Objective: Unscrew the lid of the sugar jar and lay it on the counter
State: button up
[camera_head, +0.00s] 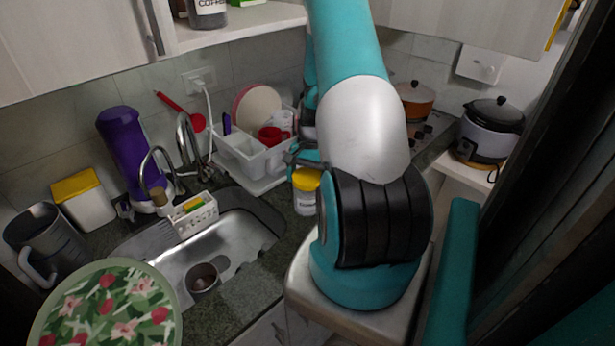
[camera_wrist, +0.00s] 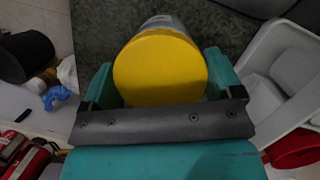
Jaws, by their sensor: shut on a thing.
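The sugar jar (camera_head: 305,203) stands on the dark counter right of the sink, with a clear body and a yellow lid (camera_head: 306,180). In the wrist view the round yellow lid (camera_wrist: 160,66) fills the space between the two teal fingers, and part of the jar body (camera_wrist: 163,22) shows beyond it. My gripper (camera_head: 300,160) is at the lid, partly hidden behind my arm in the head view. In the wrist view my gripper (camera_wrist: 160,88) is shut on the lid from both sides. The lid appears on the jar; any gap under it cannot be seen.
A white dish rack (camera_head: 252,160) with plates and a red cup stands behind the jar. The sink (camera_head: 235,240) with a cup in it lies to the left. A strip of counter (camera_head: 262,283) between sink and front edge is clear. A rice cooker (camera_head: 490,130) stands far right.

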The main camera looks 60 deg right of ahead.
jog(key=n+g, duration=0.1)
jog(key=n, duration=0.2)
jog(key=shift+w+r+n, duration=0.1)
jog(key=shift+n, duration=0.2)
jog(key=n+g+h, duration=0.1)
jog(key=n, duration=0.4)
jog(key=o, duration=0.7)
jog(key=shift+o, duration=0.2)
jog(key=m, duration=0.4)
jog(key=shift+t+y, duration=0.4)
jog(key=m, duration=0.3)
jog(key=shift+t, duration=0.4)
jog(key=m+t, duration=0.1)
jog(key=m, duration=0.3)
jog(key=shift+p, duration=0.4)
jog(key=m+t, duration=0.1)
jog(key=m, duration=0.2)
jog(key=shift+m, duration=0.3)
jog(key=m, duration=0.3)
jog(key=shift+m+t+p, duration=0.3)
jog(key=shift+t+p, duration=0.05)
jog(key=shift+t, duration=0.05)
jog(key=m+h, duration=0.1)
jog(key=m, duration=0.2)
jog(key=shift+m+t, duration=0.3)
jog(key=m, duration=0.3)
jog(key=m+h+p, duration=0.1)
jog(key=m, duration=0.1)
jog(key=shift+m+t+h, duration=0.3)
jog(key=shift+m, duration=0.1)
